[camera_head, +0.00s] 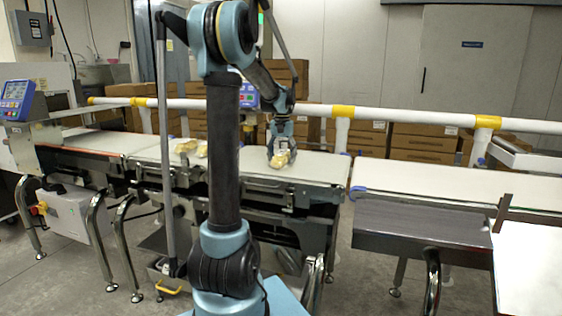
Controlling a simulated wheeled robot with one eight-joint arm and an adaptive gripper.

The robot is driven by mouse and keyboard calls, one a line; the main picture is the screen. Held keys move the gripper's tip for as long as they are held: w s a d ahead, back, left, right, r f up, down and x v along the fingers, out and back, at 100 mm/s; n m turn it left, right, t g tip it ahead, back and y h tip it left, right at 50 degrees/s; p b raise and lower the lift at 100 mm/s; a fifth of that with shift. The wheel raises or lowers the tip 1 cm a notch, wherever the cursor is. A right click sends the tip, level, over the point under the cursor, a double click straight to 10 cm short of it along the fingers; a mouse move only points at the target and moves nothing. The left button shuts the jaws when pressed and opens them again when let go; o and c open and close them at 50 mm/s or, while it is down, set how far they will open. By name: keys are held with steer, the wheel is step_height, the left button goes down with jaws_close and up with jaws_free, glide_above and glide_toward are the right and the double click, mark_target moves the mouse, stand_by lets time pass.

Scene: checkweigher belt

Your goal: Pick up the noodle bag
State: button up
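A small pale yellow bag, which looks like a noodle bag (281,161), lies on the middle white belt (325,167), near its right end. My gripper (281,153) points down right at this bag, with its fingers at the bag's upper part. They partly hide it. The view is too small to tell whether the fingers are closed on it. The bag appears to be at belt level. More similar yellowish bags (187,147) lie close together further left on the same belt.
A white guard rail with yellow joints (400,116) runs behind the belts. Brown cartons (424,143) are stacked beyond it. The right-hand belt (430,183) is bare. A blue display unit (17,95) stands far left, and a pale panel (528,265) is at lower right.

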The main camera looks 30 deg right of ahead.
steer(key=shift+c, duration=0.3)
steer(key=c, duration=1.4)
